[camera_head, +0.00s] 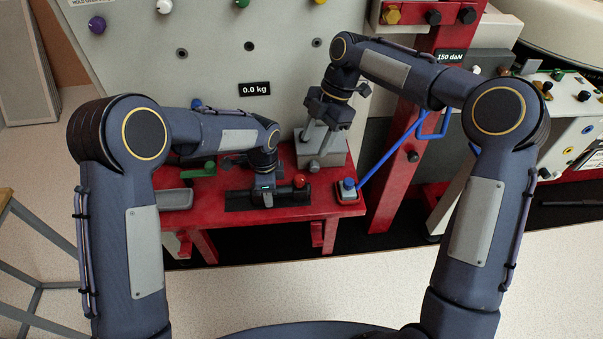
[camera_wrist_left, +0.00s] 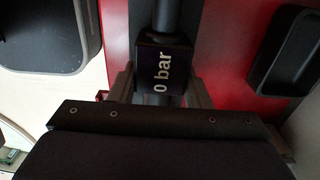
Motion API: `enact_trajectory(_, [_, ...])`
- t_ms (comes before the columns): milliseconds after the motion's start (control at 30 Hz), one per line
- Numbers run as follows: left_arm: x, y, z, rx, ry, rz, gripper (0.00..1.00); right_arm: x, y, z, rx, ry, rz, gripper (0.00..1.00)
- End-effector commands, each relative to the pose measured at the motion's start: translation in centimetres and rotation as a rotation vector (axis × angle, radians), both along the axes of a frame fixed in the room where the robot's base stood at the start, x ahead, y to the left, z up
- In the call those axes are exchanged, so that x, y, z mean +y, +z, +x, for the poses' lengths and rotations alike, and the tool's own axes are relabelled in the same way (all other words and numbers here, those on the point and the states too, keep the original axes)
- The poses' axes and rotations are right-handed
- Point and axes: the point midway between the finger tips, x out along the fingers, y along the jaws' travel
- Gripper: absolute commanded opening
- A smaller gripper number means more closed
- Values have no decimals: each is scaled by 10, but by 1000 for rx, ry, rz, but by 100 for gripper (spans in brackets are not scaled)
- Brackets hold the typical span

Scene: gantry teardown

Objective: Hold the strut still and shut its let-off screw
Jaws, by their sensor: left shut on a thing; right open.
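The strut is a dark cylinder lying in a black holder (camera_head: 236,200) on the red bench. In the left wrist view the strut (camera_wrist_left: 170,15) runs into a black block (camera_wrist_left: 165,62) reading "0 bar". My left gripper (camera_head: 264,190) is shut on the strut at this block, one finger on each side (camera_wrist_left: 160,88). A red ball knob (camera_head: 300,181) sits at the right end of the holder; I cannot tell whether it is the let-off screw. My right gripper (camera_head: 318,138) is open, pointing down above a grey block, apart from the strut.
The grey block (camera_head: 333,152) stands behind the holder. A red post (camera_head: 396,175) stands at right. The "0.0 kg" display (camera_head: 254,89) is behind.

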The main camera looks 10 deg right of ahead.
Motion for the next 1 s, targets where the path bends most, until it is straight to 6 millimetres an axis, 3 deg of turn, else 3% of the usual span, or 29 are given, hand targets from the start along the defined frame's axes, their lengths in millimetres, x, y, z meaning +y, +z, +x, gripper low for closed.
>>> enact_trajectory(500, [-1,0,0,0,0,-1,14,31,-87,-19,3,-1,0,48])
enact_trajectory(700, [-1,0,0,0,0,-1,14,37,-102,-22,1,-1,-1,48])
enact_trajectory(1000, [-1,0,0,0,0,-1,14,37,-104,-22,0,-2,0,48])
